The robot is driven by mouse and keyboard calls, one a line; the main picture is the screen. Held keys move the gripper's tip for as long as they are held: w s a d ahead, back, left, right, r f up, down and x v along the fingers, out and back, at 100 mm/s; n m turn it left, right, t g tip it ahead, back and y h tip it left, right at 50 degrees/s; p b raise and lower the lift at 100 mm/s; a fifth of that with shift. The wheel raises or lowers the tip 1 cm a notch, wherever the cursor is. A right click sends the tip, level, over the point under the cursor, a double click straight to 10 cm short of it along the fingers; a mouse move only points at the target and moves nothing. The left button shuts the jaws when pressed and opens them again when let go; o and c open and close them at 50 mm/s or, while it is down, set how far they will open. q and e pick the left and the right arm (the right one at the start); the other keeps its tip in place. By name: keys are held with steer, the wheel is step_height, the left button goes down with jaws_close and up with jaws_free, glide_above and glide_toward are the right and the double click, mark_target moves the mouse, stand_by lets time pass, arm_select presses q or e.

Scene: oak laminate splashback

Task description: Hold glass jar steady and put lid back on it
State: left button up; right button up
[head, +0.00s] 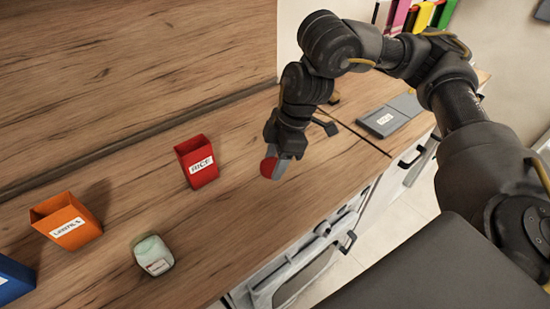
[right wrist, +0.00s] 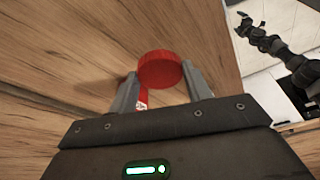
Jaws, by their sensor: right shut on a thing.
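A pale green glass jar (head: 153,255) with a small label stands on the wooden counter at the lower left of the head view. It looks open at the top. My right gripper (head: 277,160) is shut on a round red lid (head: 268,168), held well to the right of the jar. In the right wrist view the lid (right wrist: 160,70) sits between the two grey fingers. My left gripper (right wrist: 258,32) shows small at the upper right of the right wrist view, away from the lid; its jaws are too small to read. It is outside the head view.
On the counter (head: 230,222) stand a red RICE box (head: 197,162), an orange box (head: 67,221) and a blue box (head: 12,279). A grey scale (head: 384,121) lies at the right. Counter between jar and lid is clear.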

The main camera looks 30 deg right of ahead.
arm_select(q)
steer(key=shift+c, duration=1.5)
arm_select(e)
steer(key=shift+w+f, duration=0.1)
steer(key=shift+f, duration=0.25)
steer(key=shift+w+f+m+t, duration=0.25)
steer(key=shift+f+m, duration=0.7)
steer(key=shift+f, duration=0.1)
steer(key=shift+w+f+m+t, duration=0.25)
steer(key=shift+f+m, duration=0.7)
steer(key=shift+f, duration=0.1)
arm_select(q)
steer(key=shift+c, duration=0.3)
